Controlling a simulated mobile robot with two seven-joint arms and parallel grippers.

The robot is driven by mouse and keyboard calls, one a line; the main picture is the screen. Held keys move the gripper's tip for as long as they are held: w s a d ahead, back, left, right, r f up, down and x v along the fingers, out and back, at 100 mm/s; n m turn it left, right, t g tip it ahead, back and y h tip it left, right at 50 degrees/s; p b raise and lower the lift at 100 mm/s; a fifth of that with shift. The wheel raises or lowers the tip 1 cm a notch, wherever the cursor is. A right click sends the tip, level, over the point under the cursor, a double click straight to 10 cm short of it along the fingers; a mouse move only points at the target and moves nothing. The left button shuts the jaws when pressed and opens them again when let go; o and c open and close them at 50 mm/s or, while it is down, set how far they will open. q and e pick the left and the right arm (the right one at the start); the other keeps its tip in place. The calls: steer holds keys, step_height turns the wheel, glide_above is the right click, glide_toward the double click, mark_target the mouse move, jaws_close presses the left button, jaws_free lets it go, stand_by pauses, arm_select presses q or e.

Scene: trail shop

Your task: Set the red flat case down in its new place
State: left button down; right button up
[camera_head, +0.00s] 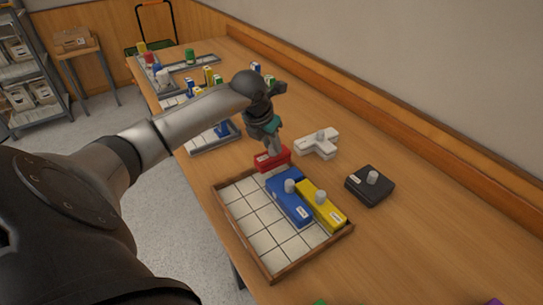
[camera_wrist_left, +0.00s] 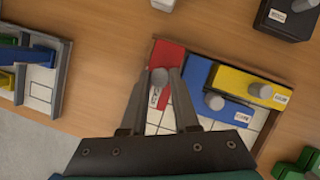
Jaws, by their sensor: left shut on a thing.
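The red flat case (camera_head: 272,160) is at the far corner of the wooden-rimmed tray (camera_head: 241,232), beside the blue case (camera_head: 287,198). My left gripper (camera_head: 270,149) is above it, shut on its grey knob. In the left wrist view the fingers (camera_wrist_left: 158,85) stand on both sides of the knob, and the red case (camera_wrist_left: 168,58) lines up with the tray's corner next to the blue case (camera_wrist_left: 196,75). I cannot tell whether it touches the tray floor. A yellow case (camera_head: 324,206) lies beside the blue one. My right gripper is not in view.
The tray's near and left grid squares are bare. A white branched piece (camera_head: 318,143) and a black block with a knob (camera_head: 370,185) are on the table right of the tray. More trays with coloured pieces (camera_head: 207,138) stand farther back. Green pieces (camera_wrist_left: 298,165) show at the wrist view's lower right.

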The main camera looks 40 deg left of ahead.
mark_target(270, 153)
arm_select(q)
step_height(270, 153, down, 4)
steer(key=shift+f+b, duration=0.1)
steer(key=shift+b, duration=0.3)
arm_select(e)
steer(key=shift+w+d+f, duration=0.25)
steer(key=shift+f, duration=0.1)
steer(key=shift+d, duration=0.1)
arm_select(q)
steer(key=c, duration=1.1)
jaws_free()
steer(key=o, duration=0.4)
steer(key=shift+o, duration=0.2)
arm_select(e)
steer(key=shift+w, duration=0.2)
